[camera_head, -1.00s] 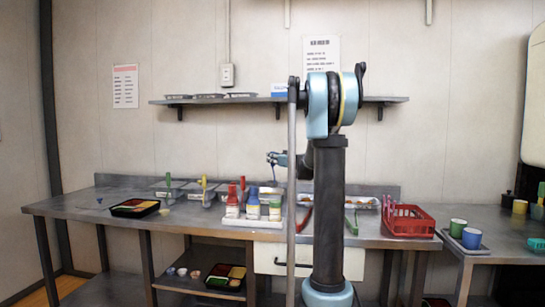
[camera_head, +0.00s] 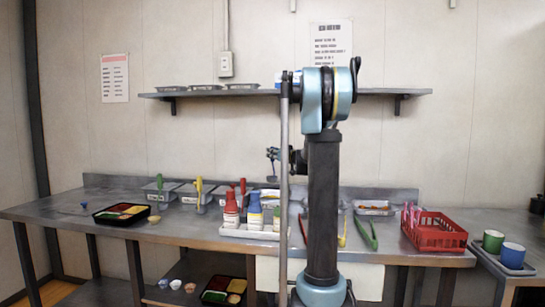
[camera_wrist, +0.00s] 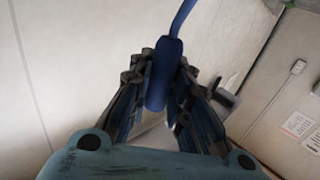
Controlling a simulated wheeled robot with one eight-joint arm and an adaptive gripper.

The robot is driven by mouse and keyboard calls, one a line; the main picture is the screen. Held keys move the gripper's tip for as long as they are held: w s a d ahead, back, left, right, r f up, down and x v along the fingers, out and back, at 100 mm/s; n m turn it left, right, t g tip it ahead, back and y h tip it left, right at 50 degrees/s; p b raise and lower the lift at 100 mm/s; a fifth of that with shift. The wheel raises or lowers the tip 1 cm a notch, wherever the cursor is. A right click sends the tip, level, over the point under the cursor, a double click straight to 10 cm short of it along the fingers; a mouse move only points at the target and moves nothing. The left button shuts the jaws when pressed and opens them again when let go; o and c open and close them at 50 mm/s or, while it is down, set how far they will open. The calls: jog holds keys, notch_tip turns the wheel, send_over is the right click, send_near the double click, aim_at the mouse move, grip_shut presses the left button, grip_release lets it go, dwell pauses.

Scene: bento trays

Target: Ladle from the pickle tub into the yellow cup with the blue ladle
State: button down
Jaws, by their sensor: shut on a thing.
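My gripper (camera_head: 272,154) is raised above the back of the counter, left of my arm's column. In the wrist view my gripper (camera_wrist: 158,88) is shut on the blue ladle's handle (camera_wrist: 168,50); the ladle's bowl is out of that view. Metal tubs stand along the wall: one with a green handle (camera_head: 160,187), one with a yellow handle (camera_head: 199,192), one with a red handle (camera_head: 243,188). I cannot tell which tub holds pickles. A small yellowish cup or dish (camera_head: 154,219) sits beside the bento tray (camera_head: 98,217); it is too small to be sure.
Red and blue squeeze bottles (camera_head: 231,210) stand on a white tray (camera_head: 232,232) before the tubs. Green tongs (camera_head: 366,234) and a red basket (camera_head: 436,232) lie to the right. Green and blue mugs (camera_head: 493,240) stand far right. A wall shelf (camera_head: 390,92) runs above the gripper.

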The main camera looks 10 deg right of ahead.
aim_at(273, 177)
jog(key=shift+s+f, duration=0.1)
jog(key=shift+f, duration=5.75)
jog(key=shift+r, duration=5)
